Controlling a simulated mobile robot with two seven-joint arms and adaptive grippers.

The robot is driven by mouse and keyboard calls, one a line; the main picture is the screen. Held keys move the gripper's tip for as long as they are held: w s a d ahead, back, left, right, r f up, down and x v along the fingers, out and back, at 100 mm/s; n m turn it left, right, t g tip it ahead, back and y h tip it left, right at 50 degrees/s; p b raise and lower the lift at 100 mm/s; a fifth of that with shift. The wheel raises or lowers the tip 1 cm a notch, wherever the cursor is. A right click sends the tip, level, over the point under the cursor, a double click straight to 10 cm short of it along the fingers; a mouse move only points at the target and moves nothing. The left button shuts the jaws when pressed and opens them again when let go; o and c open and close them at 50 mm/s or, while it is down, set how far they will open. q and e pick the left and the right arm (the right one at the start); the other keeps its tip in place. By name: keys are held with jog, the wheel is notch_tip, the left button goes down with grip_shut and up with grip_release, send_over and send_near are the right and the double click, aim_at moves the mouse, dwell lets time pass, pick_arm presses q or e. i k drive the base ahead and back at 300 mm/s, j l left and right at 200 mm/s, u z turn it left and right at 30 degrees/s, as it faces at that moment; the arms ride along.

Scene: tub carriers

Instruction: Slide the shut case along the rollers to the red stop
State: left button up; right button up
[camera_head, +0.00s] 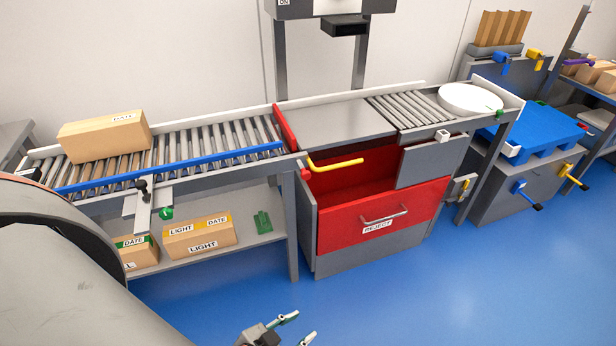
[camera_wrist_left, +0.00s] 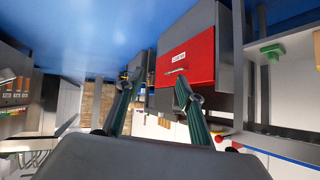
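The shut case, a brown carton labelled DATE (camera_head: 105,135), lies on the left part of the roller track (camera_head: 200,140) in the head view. The red stop (camera_head: 285,128) is an upright red plate across the right end of these rollers, with bare rollers between it and the case. My left gripper (camera_head: 298,328) is at the bottom of the head view, low in front of the bench and well away from the case. Its green-tipped fingers are apart and empty, as the left wrist view (camera_wrist_left: 155,95) also shows. My right gripper is not in view.
A blue rail (camera_head: 170,169) runs along the rollers' front, with a clamp bracket (camera_head: 143,205). Labelled cartons (camera_head: 200,237) sit on the shelf below. A red REJECT drawer (camera_head: 380,217) and a yellow handle (camera_head: 336,163) are right of the stop. The blue floor ahead is clear.

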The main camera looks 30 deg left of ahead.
aim_at(99, 137)
jog(key=u, duration=2.15)
jog(key=i+j+z, duration=0.1)
jog(key=i, duration=0.1)
